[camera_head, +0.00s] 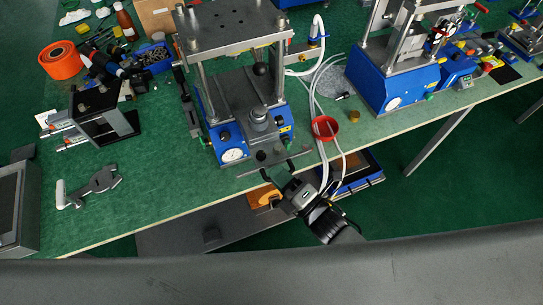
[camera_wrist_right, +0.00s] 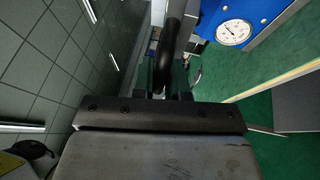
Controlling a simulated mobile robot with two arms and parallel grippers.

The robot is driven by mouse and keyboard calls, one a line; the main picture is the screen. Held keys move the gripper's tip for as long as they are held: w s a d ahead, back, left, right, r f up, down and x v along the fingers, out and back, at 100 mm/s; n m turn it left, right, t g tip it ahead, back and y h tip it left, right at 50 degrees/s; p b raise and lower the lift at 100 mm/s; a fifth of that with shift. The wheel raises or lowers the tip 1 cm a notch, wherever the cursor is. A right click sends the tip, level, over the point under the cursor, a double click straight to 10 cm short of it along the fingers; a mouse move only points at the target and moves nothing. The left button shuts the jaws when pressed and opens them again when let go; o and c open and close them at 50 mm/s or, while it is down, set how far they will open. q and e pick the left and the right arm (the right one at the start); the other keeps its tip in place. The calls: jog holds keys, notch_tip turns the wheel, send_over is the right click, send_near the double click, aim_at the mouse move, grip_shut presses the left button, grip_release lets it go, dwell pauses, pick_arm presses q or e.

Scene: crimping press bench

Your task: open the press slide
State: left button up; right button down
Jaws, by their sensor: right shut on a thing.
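The press (camera_head: 233,22) is a blue-based machine with steel posts and a grey top plate. Its slide (camera_head: 232,88) is a grey plate low between the posts, with a round grey fitting (camera_head: 259,120) at its front. A thin grey bar handle (camera_head: 296,155) sits at the press front, over the bench edge. My right gripper (camera_head: 279,172) is at this handle and shut on it; the fingertips are partly hidden. In the right wrist view a dark curved bar (camera_wrist_right: 173,45) runs down to the gripper fingers (camera_wrist_right: 167,96). My left gripper is not in view.
A second blue press (camera_head: 383,88) stands to the right. A red cup (camera_head: 325,127) and white tubes are close to the right gripper. A black stand (camera_head: 105,122), an orange roll (camera_head: 61,59) and a grey bracket (camera_head: 92,187) are at left. The front left bench is mostly clear.

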jog(key=shift+s+d, duration=0.15)
jog(key=shift+s, duration=0.35)
jog(key=c, duration=1.4)
grip_release()
jog(key=shift+s, duration=0.1)
jog(key=shift+o, duration=1.1)
jog(key=shift+s, duration=0.1)
